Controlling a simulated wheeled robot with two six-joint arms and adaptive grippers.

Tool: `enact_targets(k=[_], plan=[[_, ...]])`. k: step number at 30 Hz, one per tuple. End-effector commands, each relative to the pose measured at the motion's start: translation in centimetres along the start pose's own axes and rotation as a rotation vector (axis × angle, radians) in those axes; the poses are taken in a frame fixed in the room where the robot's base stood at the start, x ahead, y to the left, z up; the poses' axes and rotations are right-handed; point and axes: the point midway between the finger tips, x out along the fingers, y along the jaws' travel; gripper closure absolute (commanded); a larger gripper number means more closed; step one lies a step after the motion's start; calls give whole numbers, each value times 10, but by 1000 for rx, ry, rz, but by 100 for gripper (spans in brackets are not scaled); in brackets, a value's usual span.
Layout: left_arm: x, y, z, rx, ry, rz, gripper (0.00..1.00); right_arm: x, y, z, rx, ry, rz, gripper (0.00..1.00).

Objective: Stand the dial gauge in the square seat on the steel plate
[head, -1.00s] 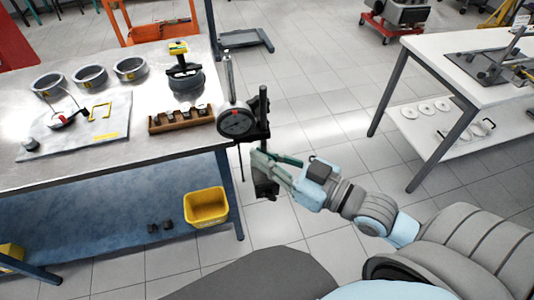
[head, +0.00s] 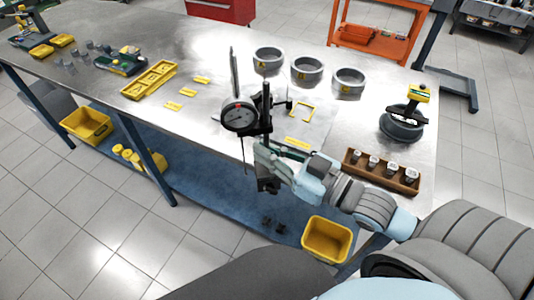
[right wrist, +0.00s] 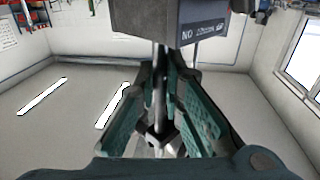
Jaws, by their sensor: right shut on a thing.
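The dial gauge (head: 240,117) has a round dark dial on a black stand with an upright post. My right gripper (head: 266,165) is shut on the lower part of its stand and holds it up, roughly upright, in front of the workbench. In the right wrist view the fingers (right wrist: 165,100) close around a thin metal post below a dark lettered block (right wrist: 150,18). My left gripper is not in view.
The metal workbench (head: 190,50) carries grey rings (head: 307,72), a wooden rack (head: 380,172) of small parts, a dark cylinder with a yellow-topped tool (head: 403,125) and yellow trays (head: 150,80). A yellow bin (head: 327,240) sits on the blue lower shelf. Open floor lies at left.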

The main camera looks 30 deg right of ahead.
Motion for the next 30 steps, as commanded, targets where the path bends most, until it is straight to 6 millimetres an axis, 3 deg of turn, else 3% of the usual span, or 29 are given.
enact_targets(k=[5, 8, 15, 21, 25, 30], plan=[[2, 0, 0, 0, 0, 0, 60, 25, 38, 8, -3, 9, 67, 100], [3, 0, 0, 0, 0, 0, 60, 42, 72, 12, -3, 9, 132, 100], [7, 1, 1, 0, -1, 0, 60, 70, 175, 4, -2, 10, 357, 100], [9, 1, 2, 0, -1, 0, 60, 76, 247, -16, -1, 9, 531, 100], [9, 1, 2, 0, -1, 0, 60, 75, 273, -26, -1, 7, 598, 100], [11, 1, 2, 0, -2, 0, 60, 74, 286, -28, 0, 6, 630, 100]])
